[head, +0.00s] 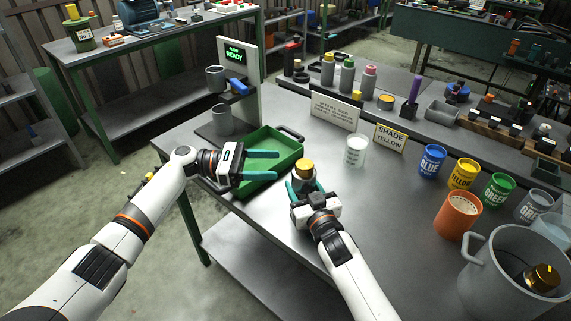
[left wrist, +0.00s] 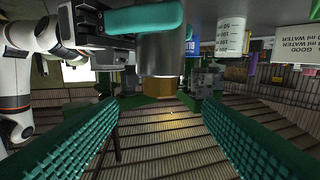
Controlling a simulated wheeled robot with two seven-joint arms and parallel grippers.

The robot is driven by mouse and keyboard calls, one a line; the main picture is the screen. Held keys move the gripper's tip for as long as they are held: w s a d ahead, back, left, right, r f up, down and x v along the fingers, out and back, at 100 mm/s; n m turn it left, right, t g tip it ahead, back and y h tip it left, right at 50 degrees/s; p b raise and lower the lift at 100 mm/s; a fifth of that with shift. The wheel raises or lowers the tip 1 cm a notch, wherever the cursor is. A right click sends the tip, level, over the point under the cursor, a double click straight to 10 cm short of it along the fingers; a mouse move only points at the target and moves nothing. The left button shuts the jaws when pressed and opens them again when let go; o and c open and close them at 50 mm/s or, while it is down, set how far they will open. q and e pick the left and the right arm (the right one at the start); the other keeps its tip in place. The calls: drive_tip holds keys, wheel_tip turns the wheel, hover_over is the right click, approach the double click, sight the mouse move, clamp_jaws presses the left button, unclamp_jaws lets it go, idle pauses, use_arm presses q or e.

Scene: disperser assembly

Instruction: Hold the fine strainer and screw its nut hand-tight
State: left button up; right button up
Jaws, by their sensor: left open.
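The fine strainer, a grey cylinder (head: 303,179), is at the table's middle near the front edge, with its brass nut (head: 305,166) on top. In the left wrist view, which looks upside down, the grey body (left wrist: 163,56) and brass nut (left wrist: 159,87) show beyond my fingers. My right gripper (head: 305,187) has its teal fingers around the grey body and appears shut on it; its far finger is partly hidden. My left gripper (head: 278,165) is open and empty, left of the strainer, over the green tray's right part. Its spread fingers (left wrist: 160,128) point toward the nut.
A green tray (head: 262,136) lies behind my left gripper. A white beaker (head: 355,150) stands right of the strainer. Farther right are paint cans, an orange cup (head: 457,214) and a large grey pot (head: 512,262) holding a brass-topped part. A sign (head: 334,108) stands behind.

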use_arm(q)
drive_tip(key=shift+a, duration=0.45)
use_arm(e)
drive_tip(key=shift+d, duration=0.1)
drive_tip(key=o, duration=1.4)
drive_tip(key=shift+w, duration=0.1)
use_arm(q)
drive_tip(key=shift+d, duration=0.1)
